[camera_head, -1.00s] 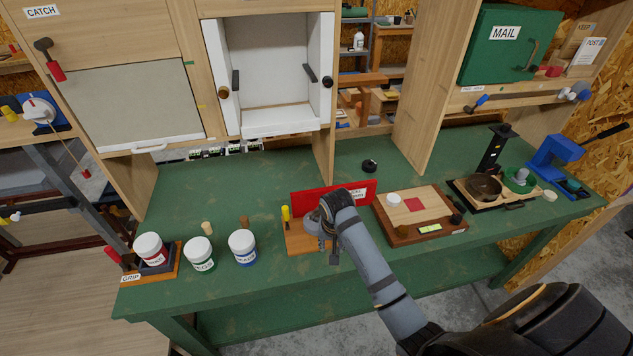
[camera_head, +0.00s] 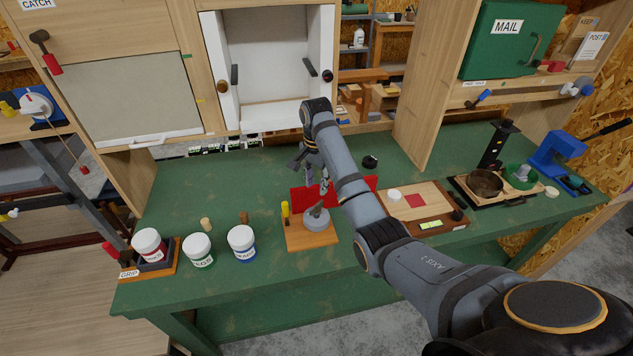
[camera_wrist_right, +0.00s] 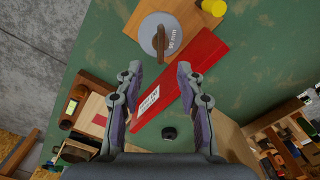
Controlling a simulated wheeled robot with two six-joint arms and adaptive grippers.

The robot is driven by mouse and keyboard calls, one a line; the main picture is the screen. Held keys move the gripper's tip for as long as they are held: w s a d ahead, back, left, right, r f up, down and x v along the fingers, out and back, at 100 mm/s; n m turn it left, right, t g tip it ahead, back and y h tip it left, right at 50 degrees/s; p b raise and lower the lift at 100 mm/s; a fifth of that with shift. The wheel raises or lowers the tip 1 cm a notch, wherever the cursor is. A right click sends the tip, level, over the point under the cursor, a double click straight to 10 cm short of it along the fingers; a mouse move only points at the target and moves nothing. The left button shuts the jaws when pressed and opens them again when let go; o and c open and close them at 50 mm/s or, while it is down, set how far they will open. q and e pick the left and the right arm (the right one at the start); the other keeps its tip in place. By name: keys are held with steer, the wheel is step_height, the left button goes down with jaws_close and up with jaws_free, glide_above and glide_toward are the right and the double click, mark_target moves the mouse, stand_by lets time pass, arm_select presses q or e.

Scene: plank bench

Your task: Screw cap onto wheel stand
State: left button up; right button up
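The disc also shows in the right wrist view (camera_wrist_right: 158,38). A small black round piece (camera_head: 370,161), perhaps the cap, lies alone on the bench behind the red panel; it also shows in the right wrist view (camera_wrist_right: 169,132). My right gripper (camera_head: 317,182) is open and empty above the red panel, behind the disc, its fingers apart in the wrist view (camera_wrist_right: 159,72). My left gripper is not in view.
The red panel (camera_head: 299,198) stands behind the board, and a yellow peg (camera_head: 285,209) is at its left. Three lidded jars, such as the blue-labelled one (camera_head: 242,244), are at left. A wooden tray (camera_head: 432,229) is at right. Green bench around the black piece is clear.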

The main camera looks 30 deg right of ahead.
mark_target(316, 205)
step_height(316, 205, down, 8)
steer(key=b, duration=0.6)
steer(key=shift+w+r, duration=0.1)
steer(key=shift+r, duration=0.05)
steer(key=shift+f+b, duration=0.45)
steer(key=shift+f, duration=0.35)
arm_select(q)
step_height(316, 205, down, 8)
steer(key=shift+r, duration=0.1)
arm_select(e)
jaws_close()
steer(key=shift+r+m+p, duration=0.2)
steer(key=shift+m+p, duration=0.1)
steer(key=shift+p, duration=0.45)
steer(key=shift+m+p, duration=0.9)
steer(key=shift+p, duration=0.5)
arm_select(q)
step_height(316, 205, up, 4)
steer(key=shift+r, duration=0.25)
arm_select(e)
steer(key=shift+f, duration=0.1)
